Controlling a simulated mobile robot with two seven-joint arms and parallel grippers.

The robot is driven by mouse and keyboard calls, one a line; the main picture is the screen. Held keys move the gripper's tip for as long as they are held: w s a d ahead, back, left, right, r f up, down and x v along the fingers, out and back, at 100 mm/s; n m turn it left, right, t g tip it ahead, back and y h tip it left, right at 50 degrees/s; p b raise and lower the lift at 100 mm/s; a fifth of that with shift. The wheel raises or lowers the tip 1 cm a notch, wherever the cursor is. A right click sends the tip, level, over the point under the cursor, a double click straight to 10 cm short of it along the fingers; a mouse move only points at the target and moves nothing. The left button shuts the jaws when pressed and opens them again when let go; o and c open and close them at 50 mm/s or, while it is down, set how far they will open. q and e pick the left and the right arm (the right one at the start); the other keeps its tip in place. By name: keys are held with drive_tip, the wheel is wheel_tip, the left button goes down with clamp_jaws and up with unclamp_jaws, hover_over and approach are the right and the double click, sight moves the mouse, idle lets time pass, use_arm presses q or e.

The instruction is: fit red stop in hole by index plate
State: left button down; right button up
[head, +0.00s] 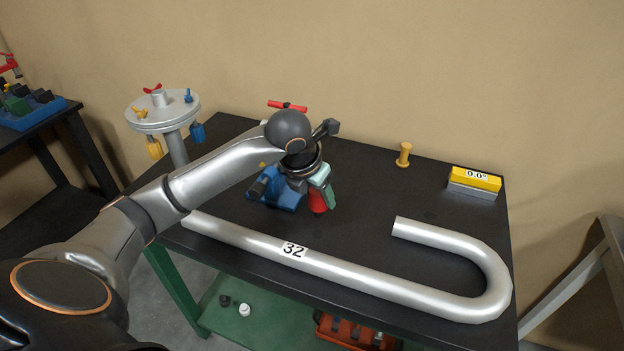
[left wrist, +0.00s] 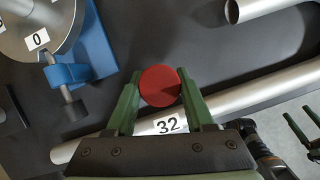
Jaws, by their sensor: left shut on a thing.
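My left gripper (head: 322,192) is shut on the red stop (left wrist: 160,86), a round-topped red piece between its two green fingers. The stop also shows below the fingers in the head view (head: 317,202), over the dark bench beside a blue-based fixture. A grey round plate marked 0 (left wrist: 36,38) shows at the upper left of the left wrist view, beside blue parts (left wrist: 96,42). I cannot tell if it is the index plate. My arm hides much of the fixture in the head view, and no hole is clear. Green prongs (left wrist: 303,132) at the right edge may be my right gripper.
A hooked silver tube labelled 32 (head: 380,281) lies along the front of the bench (head: 355,222). A yellow peg (head: 404,154) and a yellow 0.0° gauge (head: 475,179) stand at the back right. A grey round stand (head: 175,115) is at the left. Bench around the peg is clear.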

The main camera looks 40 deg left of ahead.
sight(319, 212)
use_arm(q)
drive_tip(key=shift+f+b, duration=1.6)
drive_tip(key=shift+f, duration=0.8)
drive_tip(key=shift+f+b, duration=0.2)
drive_tip(key=shift+b, duration=0.1)
drive_tip(key=shift+f+b, duration=1.2)
drive_tip(key=shift+f, duration=0.15)
drive_tip(key=shift+f, duration=0.15)
drive_tip(key=shift+f+b, duration=0.6)
drive_tip(key=shift+b, duration=0.15)
drive_tip(key=shift+c, duration=1)
unclamp_jaws()
drive_tip(key=shift+s+f, duration=0.1)
drive_tip(key=shift+f, duration=0.1)
